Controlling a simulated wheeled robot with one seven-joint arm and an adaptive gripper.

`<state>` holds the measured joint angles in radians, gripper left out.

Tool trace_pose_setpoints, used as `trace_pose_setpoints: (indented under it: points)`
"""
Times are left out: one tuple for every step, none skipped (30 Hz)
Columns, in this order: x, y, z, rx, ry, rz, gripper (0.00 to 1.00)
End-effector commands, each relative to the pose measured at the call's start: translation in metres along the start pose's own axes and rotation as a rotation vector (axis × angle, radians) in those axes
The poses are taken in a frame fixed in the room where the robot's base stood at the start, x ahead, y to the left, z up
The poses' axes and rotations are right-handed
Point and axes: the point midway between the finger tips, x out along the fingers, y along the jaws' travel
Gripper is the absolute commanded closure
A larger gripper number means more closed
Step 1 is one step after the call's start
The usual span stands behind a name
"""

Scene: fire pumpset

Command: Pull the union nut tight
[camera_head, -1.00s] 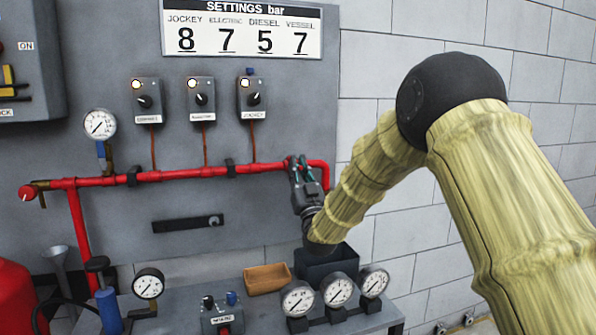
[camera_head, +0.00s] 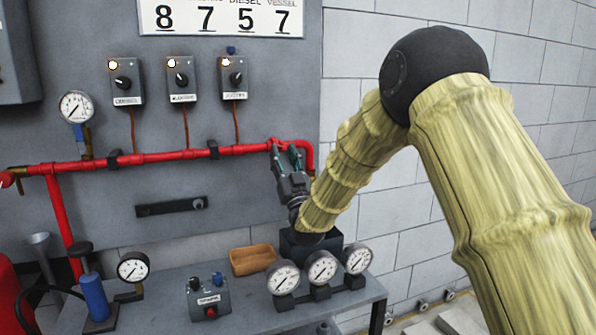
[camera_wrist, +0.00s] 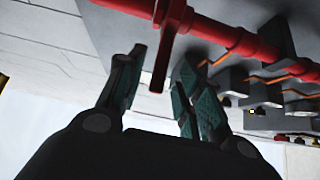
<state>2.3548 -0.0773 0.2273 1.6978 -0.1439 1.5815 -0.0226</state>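The red pipe (camera_head: 150,158) runs along the grey panel and bends down at its right end. A thick red fitting, seemingly the union nut (camera_wrist: 178,14), sits on the pipe in the wrist view, with a flat red bar (camera_wrist: 162,55) sticking out from it. My gripper (camera_head: 286,156) is just below the pipe near that right end and partly covers this stretch. In the wrist view my gripper (camera_wrist: 160,68) has its green-padded fingers apart, one on each side of the bar. Gaps show beside the bar; I cannot tell whether any finger touches it.
Switch boxes (camera_head: 181,80) stand above the pipe, and a pressure gauge (camera_head: 75,107) at its left. Below, a bench (camera_head: 243,291) carries several gauges, a wooden tray (camera_head: 252,260) and a dark box (camera_head: 308,243). Open wall (camera_head: 400,215) lies to the right.

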Motion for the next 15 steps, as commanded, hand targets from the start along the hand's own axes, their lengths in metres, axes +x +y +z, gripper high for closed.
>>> trace_pose_setpoints:
  points:
    - [-0.01, 0.0, 0.001, 0.0, -0.003, 0.0, 0.64]
    - [-0.015, 0.0, 0.001, 0.0, -0.004, 0.0, 0.64]
    - [-0.023, 0.0, 0.001, 0.0, -0.003, 0.0, 0.64]
    - [-0.029, 0.0, 0.001, 0.001, -0.005, 0.0, 0.64]
    - [-0.031, 0.0, -0.006, 0.0, -0.001, 0.0, 0.64]
    - [-0.038, 0.001, -0.011, 0.0, -0.002, 0.0, 0.64]
    - [-0.042, 0.001, -0.014, 0.0, -0.003, 0.0, 0.64]
    - [-0.047, 0.001, -0.017, 0.0, -0.003, 0.0, 0.64]
    - [-0.053, 0.0, -0.022, 0.0, -0.002, 0.0, 0.64]
    - [-0.057, 0.0, -0.025, 0.0, -0.003, 0.0, 0.64]
    - [-0.061, 0.0, -0.029, 0.0, -0.003, 0.0, 0.64]
    - [-0.067, 0.0, -0.034, -0.001, -0.002, 0.0, 0.64]
    - [-0.072, 0.0, -0.037, 0.0, -0.003, 0.0, 0.64]
    - [-0.076, 0.0, -0.041, -0.001, -0.003, 0.0, 0.64]
    - [-0.082, 0.0, -0.045, -0.001, -0.002, 0.0, 0.64]
